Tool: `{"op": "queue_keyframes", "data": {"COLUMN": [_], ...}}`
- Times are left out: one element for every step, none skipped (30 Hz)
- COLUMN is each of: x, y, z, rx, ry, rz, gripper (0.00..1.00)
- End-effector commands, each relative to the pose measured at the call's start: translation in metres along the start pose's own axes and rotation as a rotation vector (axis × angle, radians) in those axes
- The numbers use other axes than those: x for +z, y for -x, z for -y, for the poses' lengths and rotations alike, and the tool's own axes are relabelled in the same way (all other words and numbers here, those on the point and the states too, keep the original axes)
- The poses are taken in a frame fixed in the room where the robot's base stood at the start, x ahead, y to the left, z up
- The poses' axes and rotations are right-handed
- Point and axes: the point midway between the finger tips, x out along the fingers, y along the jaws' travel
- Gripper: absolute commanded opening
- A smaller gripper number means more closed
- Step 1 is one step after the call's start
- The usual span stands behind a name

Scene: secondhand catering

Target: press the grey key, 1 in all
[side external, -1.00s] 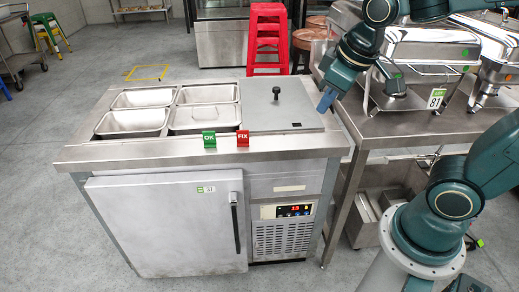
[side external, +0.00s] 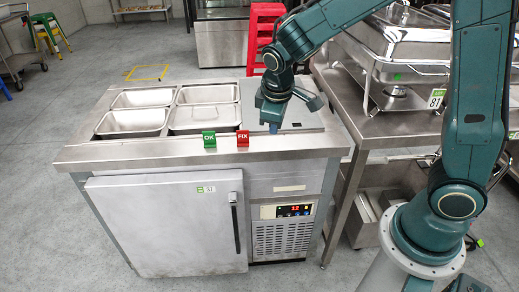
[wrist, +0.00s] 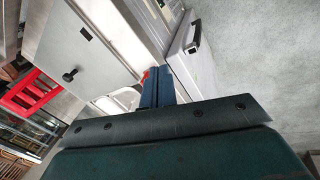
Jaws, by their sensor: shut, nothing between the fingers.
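The control panel (side external: 287,211) sits on the front of the steel counter, right of the door. It has a lit red display (side external: 294,208) with a row of small keys. The keys are too small to tell which is grey. My gripper (side external: 273,126) is shut and empty, pointing down above the flat lid, higher than the panel and behind the counter's front edge. In the wrist view the blue fingers (wrist: 157,75) are together. I cannot make out the panel in the wrist view.
The counter (side external: 180,153) carries steel pans (side external: 200,117), a green OK sign (side external: 209,139) and a red FIX sign (side external: 243,138). The door handle (side external: 235,222) sticks out left of the panel. A steel table (side external: 385,126) with chafing dishes stands right. Floor in front is clear.

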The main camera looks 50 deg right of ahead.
Motion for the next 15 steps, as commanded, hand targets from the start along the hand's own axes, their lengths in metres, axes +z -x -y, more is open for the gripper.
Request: {"op": "queue_keyframes", "data": {"x": [-0.004,-0.006,-0.009,-0.011,-0.013,-0.016,-0.018,-0.02,-0.022,-0.024,-0.026,-0.028,-0.029,-0.03,-0.032], "y": [-0.009,-0.014,-0.021,-0.025,-0.03,-0.037,-0.042,-0.047,-0.053,-0.059,-0.064,-0.07,-0.076,-0.081,-0.088], "z": [0.002,0.003,0.004,0.004,0.005,0.006,0.007,0.009,0.01,0.011,0.012,0.013,0.015,0.016,0.018], "rx": [0.005,0.009,0.013,0.018,0.022,0.027,0.031,0.034,0.04,0.044,0.048,0.053,0.056,0.061,0.066], "ry": [0.021,0.032,0.046,0.058,0.069,0.084,0.096,0.109,0.124,0.135,0.147,0.163,0.175,0.187,0.204], "rz": [0.014,0.02,0.029,0.036,0.043,0.05,0.056,0.063,0.072,0.079,0.084,0.092,0.1,0.106,0.115], "gripper": [0.0,0.0,0.0,0.0,0.0,0.0,0.0,0.0,0.0,0.0,0.0,0.0,0.0,0.0,0.0]}}
